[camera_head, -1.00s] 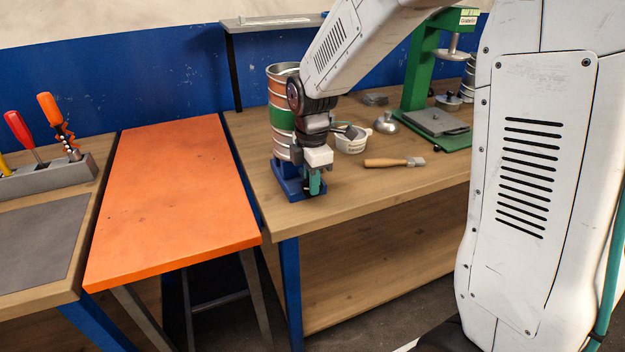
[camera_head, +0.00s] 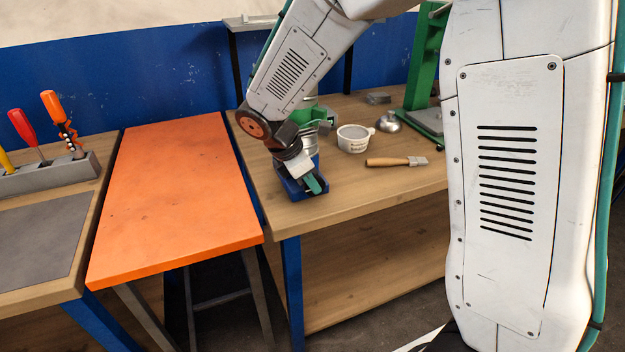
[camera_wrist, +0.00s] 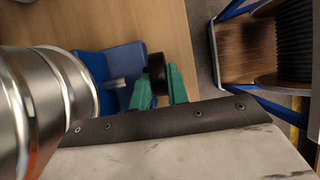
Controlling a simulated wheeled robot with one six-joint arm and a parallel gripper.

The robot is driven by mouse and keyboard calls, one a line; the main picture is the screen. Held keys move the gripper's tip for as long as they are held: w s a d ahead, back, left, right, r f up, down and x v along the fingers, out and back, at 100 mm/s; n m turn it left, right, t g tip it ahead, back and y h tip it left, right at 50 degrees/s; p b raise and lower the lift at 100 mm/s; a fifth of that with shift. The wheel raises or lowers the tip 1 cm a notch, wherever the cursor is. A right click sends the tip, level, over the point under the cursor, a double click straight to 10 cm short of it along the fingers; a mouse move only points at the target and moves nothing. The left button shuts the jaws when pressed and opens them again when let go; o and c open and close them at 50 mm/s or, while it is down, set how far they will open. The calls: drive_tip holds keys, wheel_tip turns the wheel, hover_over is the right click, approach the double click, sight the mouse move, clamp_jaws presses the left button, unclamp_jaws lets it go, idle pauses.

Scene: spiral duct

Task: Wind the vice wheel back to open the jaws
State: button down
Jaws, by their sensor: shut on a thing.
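The blue vice (camera_head: 322,168) stands at the front left of the wooden bench; it also shows in the wrist view (camera_wrist: 118,65). My gripper (camera_head: 315,185) is at the vice's front, its teal fingers low over the bench edge. In the wrist view my gripper (camera_wrist: 159,88) is shut on a black round part (camera_wrist: 157,70), which appears to be the vice wheel's grip. Most of the wheel is hidden by the fingers. The jaws' gap cannot be made out. A shiny ribbed metal duct (camera_wrist: 40,105) stands right beside my wrist, mostly hidden by my arm in the head view.
A white tub (camera_head: 353,140), a wooden-handled tool (camera_head: 393,162) and a metal funnel-like piece (camera_head: 389,121) lie to the right on the bench. A green press (camera_head: 424,75) stands behind them. An orange table (camera_head: 175,195) is at left, its top clear.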

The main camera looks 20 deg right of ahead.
drive_tip(key=shift+h, duration=0.5)
drive_tip(key=c, duration=1.4)
unclamp_jaws()
drive_tip(key=shift+o, duration=0.2)
drive_tip(key=v, duration=0.8)
drive_tip(key=shift+f, duration=0.1)
